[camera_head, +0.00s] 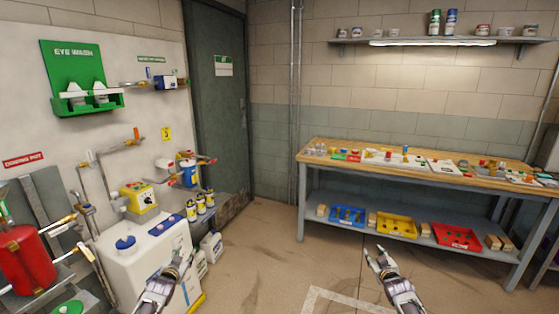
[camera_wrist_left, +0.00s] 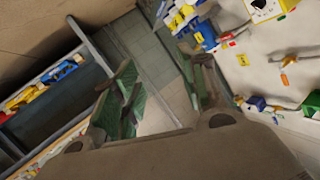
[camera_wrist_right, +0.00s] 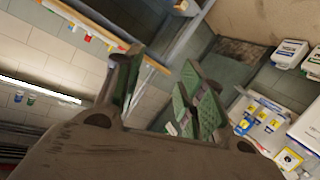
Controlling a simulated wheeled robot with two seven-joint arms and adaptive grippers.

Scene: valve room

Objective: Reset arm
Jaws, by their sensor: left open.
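My left gripper (camera_head: 182,256) is raised in front of the white dosing cabinet at the lower left of the head view. Its green-padded fingers stand apart with nothing between them in the left wrist view (camera_wrist_left: 162,90). My right gripper (camera_head: 375,252) is raised over the floor in front of the workbench, right of centre in the head view. Its fingers also stand apart and empty in the right wrist view (camera_wrist_right: 165,85). Neither gripper touches anything that I can see.
The workbench (camera_head: 420,172) along the back wall carries many small parts. Its lower shelf holds a blue bin (camera_head: 347,215), a yellow bin (camera_head: 396,226) and a red bin (camera_head: 456,236). A white cabinet (camera_head: 150,265) and a red tank (camera_head: 28,258) stand at left. Middle floor is clear.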

